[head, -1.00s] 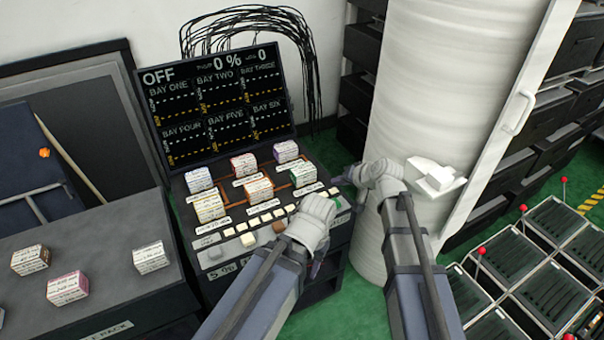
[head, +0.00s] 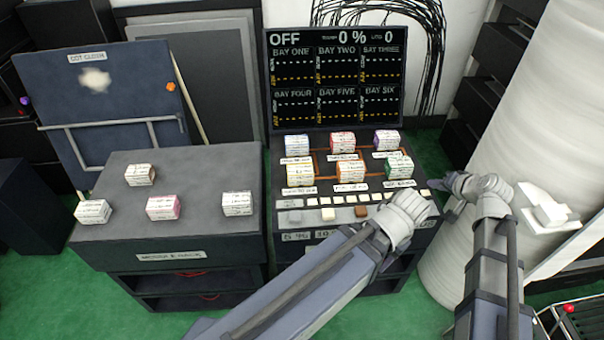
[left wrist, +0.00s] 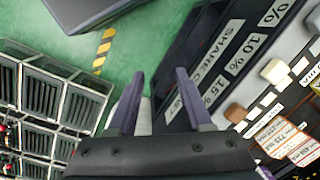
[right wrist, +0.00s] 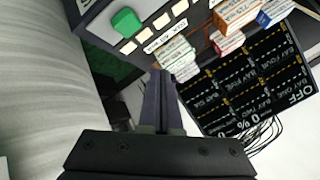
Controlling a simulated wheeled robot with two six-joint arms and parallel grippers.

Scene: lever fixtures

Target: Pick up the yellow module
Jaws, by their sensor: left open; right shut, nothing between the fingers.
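The yellow module (head: 300,173) is a small labelled block with a yellow lower part. It sits at the front left of the block rows on the console (head: 290,222), under the dark display. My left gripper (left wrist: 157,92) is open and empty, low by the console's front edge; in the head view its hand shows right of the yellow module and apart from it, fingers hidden. My right gripper (right wrist: 162,85) is shut and empty, near the console's right side by the green module (right wrist: 178,55); in the head view it is farther from the yellow module.
Red (head: 342,142), purple (head: 387,140) and other modules stand close around the yellow one. A dark rack (head: 195,165) at left carries several more blocks, with free room between them. A large white cylinder (head: 490,130) stands right of the console. Buttons line the console front.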

